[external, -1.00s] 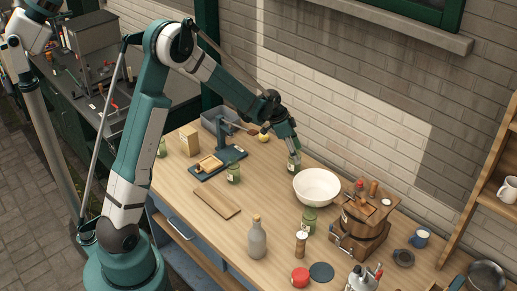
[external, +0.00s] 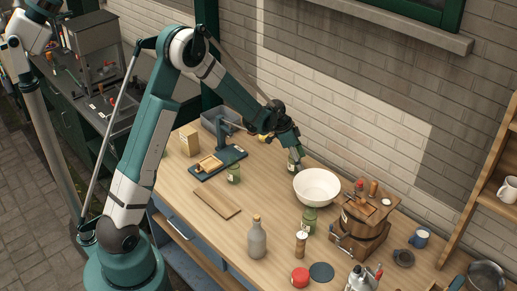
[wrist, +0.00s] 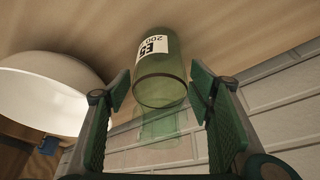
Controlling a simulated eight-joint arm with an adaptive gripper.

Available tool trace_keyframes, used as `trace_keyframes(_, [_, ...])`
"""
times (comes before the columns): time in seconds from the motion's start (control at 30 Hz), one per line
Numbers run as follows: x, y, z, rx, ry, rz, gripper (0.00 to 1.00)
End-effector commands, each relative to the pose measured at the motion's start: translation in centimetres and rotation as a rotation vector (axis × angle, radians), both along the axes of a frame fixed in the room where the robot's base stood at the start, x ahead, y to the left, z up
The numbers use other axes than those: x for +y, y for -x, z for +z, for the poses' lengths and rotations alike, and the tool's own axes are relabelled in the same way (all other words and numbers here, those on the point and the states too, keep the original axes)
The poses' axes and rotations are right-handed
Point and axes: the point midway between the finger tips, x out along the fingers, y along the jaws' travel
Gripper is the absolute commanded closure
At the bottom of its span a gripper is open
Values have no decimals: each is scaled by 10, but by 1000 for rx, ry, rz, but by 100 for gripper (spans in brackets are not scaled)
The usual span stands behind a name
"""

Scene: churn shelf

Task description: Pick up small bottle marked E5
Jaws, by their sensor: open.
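The small green bottle marked E5 (wrist: 160,80) shows in the wrist view with a white label reading E5 and 200. It lies between and just beyond the two open fingers of my gripper (wrist: 158,105), with gaps at both sides. In the external view my gripper (external: 298,150) reaches down at the back of the table, and the bottle (external: 292,166) stands at its tips, partly hidden.
A white bowl (external: 317,187) stands close by, also at the left in the wrist view (wrist: 45,95). The brick wall (external: 345,110) is close behind. Other green jars (external: 234,174) and a wooden churn (external: 357,235) stand on the table (external: 200,228).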

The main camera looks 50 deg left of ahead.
Motion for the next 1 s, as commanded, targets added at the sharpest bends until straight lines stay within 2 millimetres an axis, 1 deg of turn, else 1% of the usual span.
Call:
trace_keyframes(0.33, [0, 0, 0, 0, 0, 0, 47])
trace_keyframes(0.37, [0, 0, 0, 0, 0, 0, 48])
trace_keyframes(0.6, [0, 0, 0, 0, 0, 0, 80])
trace_keyframes(1.0, [0, 0, 3, 0, 0, 0, 80])
